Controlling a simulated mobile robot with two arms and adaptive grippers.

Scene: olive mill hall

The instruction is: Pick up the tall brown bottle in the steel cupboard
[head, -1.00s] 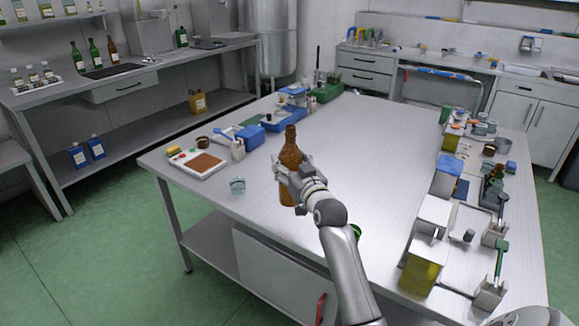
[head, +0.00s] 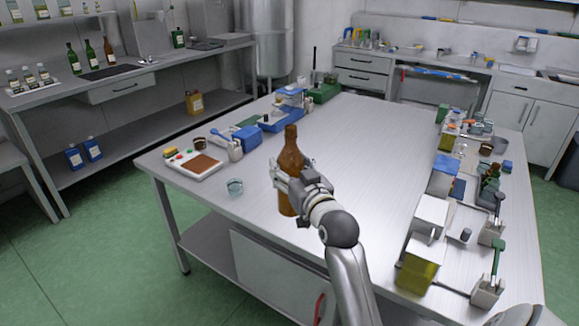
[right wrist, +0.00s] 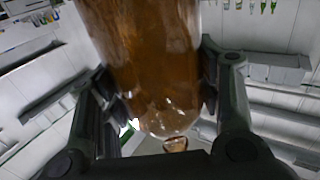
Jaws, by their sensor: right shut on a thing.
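A tall brown bottle (head: 290,150) is upright in my right gripper (head: 292,176), over the near part of the steel table. The fingers are shut around its body, and its neck stands clear above them. In the right wrist view the brown glass (right wrist: 145,60) fills the space between the two fingers (right wrist: 160,85), with the rounded end of the bottle showing. I cannot tell exactly how high its base is above the tabletop. A plain panel (head: 270,268) shows under the table; I cannot make out an open cupboard. My left gripper is not in view.
The steel table (head: 345,130) is clear in its middle. Several boxes and tools line the right edge. Another brown bottle (head: 111,50) stands on the left bench.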

